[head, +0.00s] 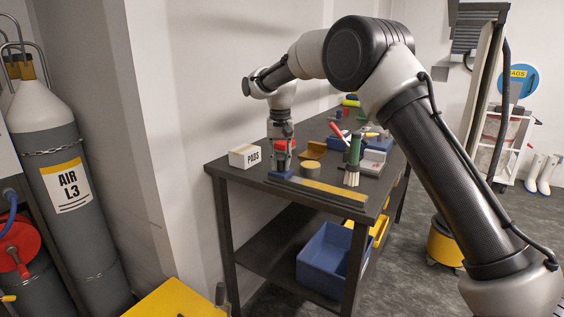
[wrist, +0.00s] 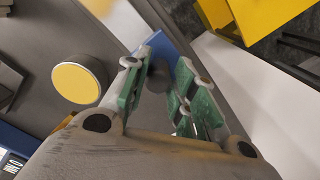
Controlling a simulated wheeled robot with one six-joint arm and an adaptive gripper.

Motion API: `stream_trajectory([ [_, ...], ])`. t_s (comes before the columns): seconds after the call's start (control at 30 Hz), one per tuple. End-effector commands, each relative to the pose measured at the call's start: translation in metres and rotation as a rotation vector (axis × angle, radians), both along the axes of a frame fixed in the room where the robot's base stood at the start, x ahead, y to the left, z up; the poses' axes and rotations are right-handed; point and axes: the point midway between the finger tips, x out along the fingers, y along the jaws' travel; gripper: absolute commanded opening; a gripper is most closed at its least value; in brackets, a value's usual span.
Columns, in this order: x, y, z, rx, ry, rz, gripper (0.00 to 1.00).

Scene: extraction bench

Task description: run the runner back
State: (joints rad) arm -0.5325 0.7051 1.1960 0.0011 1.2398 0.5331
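The runner, a small blue block (head: 281,175), sits at the left end of a flat rail with a yellow strip (head: 328,190) along the bench's front edge. In the wrist view the blue runner (wrist: 168,48) shows beyond my fingertips, with a dark grey round part between the fingers. My gripper (head: 282,158) points down right over the runner. In the wrist view my gripper (wrist: 163,68) has its green-padded fingers apart, with a gap visible between them. Whether a pad touches the runner cannot be told.
A white PADS box (head: 245,156) stands left of my gripper. A round tin (head: 310,168) with a yellow top stands close to its right. A brush (head: 352,165) stands further right, and several tools lie behind. A blue crate (head: 333,258) is on the lower shelf.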

Motion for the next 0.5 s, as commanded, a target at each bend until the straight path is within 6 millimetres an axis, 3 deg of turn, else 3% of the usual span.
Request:
stream_trajectory([
  [0.1,0.0013,0.0019,0.0017,0.003,-0.007,0.002,0.44],
  [0.5,0.0008,0.0006,0.0097,0.001,-0.004,0.001,0.44],
])
